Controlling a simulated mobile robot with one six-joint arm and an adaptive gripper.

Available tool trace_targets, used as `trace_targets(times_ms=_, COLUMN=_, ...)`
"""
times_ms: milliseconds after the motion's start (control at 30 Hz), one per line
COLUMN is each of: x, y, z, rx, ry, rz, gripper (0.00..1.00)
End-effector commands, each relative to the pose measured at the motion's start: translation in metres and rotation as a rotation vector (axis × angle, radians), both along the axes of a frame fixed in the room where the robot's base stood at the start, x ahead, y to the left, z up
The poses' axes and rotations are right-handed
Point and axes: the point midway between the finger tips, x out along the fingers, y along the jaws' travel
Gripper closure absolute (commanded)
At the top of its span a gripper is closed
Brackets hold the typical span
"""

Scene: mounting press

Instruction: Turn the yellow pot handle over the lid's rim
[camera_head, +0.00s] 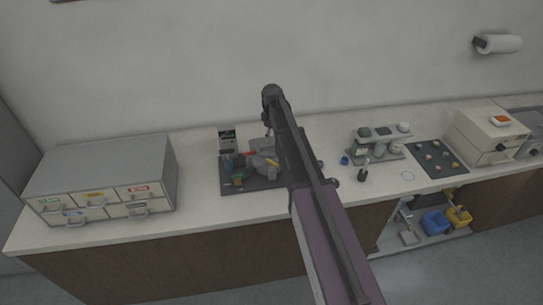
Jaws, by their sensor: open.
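The mounting press (260,163) is a small grey machine on a dark mat (237,189) on the counter. A small yellow piece (271,162) at its right side looks like the pot handle. The lid and its rim are too small to make out. My gripper (265,146) seems to hang below the end of my arm, over or beside the press. It is open, but its fingertips are hard to tell from the grey press parts. I cannot tell whether it touches the handle. My arm hides the area just right of the press.
A grey drawer cabinet (105,172) stands at the left. A small dark-faced box (228,138) stands behind the mat. To the right are a rack (376,147), a dark bottle (363,174), a dark tray (436,157) and a beige box (486,135). Counter between cabinet and mat is clear.

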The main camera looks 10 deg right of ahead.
Motion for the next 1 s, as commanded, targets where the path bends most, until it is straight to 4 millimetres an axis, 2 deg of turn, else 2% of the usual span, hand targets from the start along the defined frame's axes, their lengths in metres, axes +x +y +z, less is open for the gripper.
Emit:
trace_targets(times_ms=567, x=0.001, y=0.0, z=-0.002, rx=0.0, ry=0.0, rz=0.005, gripper=0.49)
trace_targets(times_ms=1000, x=0.001, y=0.0, z=-0.029, rx=0.0, ry=0.0, rz=0.004, gripper=0.49)
